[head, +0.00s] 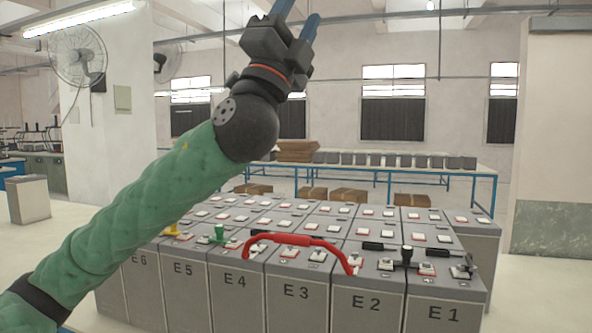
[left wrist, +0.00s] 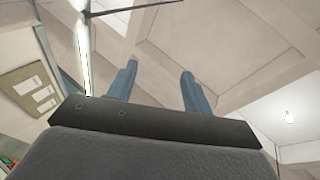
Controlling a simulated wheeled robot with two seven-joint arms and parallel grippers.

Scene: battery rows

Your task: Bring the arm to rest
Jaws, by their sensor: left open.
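My left arm comes in from the left in the head view, in a green padded sleeve, and reaches up across the picture. My left gripper (head: 294,22) points upward, high above the battery rows, with its blue fingers apart and partly cut off by the top edge. In the left wrist view the gripper (left wrist: 157,90) shows two blue fingers spread apart with nothing between them, against the ceiling. My right gripper is in neither view.
Grey batteries (head: 297,303) stand in rows below the arm, labelled E1 to E6 in front. A red cable (head: 300,240) arches over the front row. A long table (head: 400,170) with small grey boxes stands behind. The air around the gripper looks clear.

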